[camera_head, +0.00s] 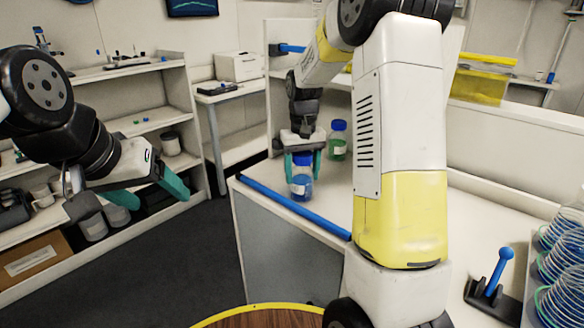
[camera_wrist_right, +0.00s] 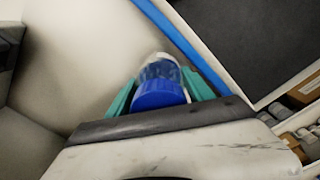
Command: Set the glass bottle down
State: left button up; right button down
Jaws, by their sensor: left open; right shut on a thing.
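A glass bottle (camera_head: 302,184) with blue contents, a blue cap and a pale label is upright at the white bench's near left corner. My right gripper (camera_head: 303,160) points down with its green fingers on both sides of this bottle, shut on it near the top. In the right wrist view the bottle's blue cap (camera_wrist_right: 160,94) sits between the green fingers (camera_wrist_right: 160,95). I cannot tell whether the bottle's base touches the bench. My left gripper (camera_head: 150,190) is open and empty at the left, in front of the shelves.
A second bottle (camera_head: 337,141) with a blue cap and green contents stands just behind. A blue bar (camera_head: 295,206) runs along the bench (camera_head: 465,215) edge. Shelves (camera_head: 145,122) stand at the left.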

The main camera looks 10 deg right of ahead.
jog(key=shift+f, duration=0.15)
jog(key=shift+c, duration=2)
grip_release()
